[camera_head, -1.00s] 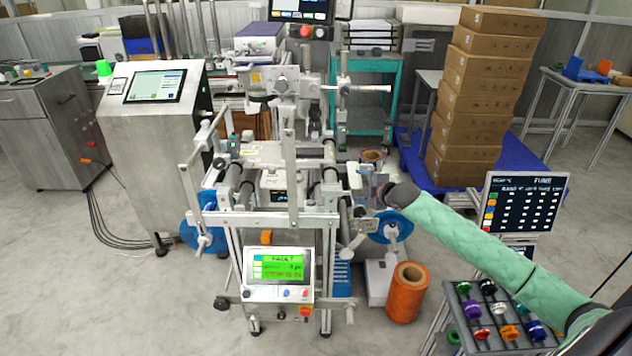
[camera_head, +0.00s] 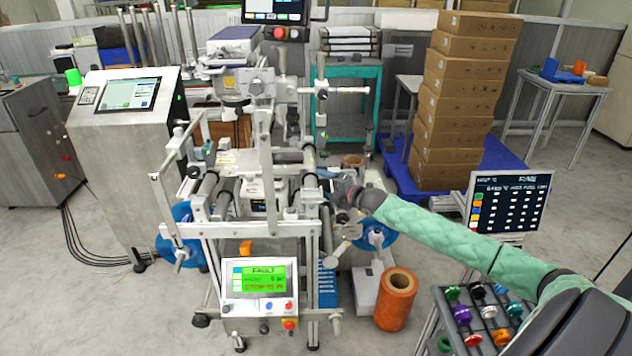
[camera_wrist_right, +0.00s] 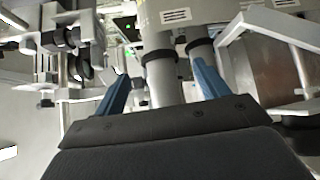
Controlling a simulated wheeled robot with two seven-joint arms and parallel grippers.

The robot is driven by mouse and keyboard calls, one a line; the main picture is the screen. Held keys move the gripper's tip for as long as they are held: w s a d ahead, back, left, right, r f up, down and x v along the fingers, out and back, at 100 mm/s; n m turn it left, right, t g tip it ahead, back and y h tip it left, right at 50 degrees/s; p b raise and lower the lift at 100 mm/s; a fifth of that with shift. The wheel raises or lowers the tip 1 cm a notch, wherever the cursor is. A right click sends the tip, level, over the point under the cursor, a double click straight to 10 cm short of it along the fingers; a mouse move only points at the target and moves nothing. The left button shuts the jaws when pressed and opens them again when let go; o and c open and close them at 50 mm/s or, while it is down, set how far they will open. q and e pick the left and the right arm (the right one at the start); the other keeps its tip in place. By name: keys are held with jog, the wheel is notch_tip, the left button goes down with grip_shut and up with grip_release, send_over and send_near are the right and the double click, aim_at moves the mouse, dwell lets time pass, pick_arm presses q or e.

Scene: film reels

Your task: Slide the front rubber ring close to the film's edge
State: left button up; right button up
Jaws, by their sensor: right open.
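My right gripper (camera_head: 344,186) is at the right side of the machine, beside its rollers. In the right wrist view its two blue fingers (camera_wrist_right: 160,70) are spread apart and empty. A grey roller (camera_wrist_right: 166,88) shows between them, with a black rubber ring (camera_wrist_right: 160,56) around it, apart from both fingers. A second black ring (camera_wrist_right: 200,43) is around another roller behind the right finger. I cannot tell which ring is the front one. The film's edge is not clear in either view. My left gripper is not in view.
The machine's panel (camera_head: 258,283) reads FAULT. Metal frame bars (camera_wrist_right: 285,30) stand close to the right of the gripper. An orange roll (camera_head: 397,303) stands on the floor near a blue reel (camera_head: 375,236). Stacked boxes (camera_head: 460,110) stand behind the arm.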

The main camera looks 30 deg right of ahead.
aim_at(317, 182)
jog(key=shift+p+x, duration=0.3)
jog(key=shift+x, duration=1.5)
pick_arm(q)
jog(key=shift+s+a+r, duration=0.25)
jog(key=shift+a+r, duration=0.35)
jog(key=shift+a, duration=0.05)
pick_arm(e)
jog(key=shift+w, duration=0.25)
jog(key=shift+a, duration=0.1)
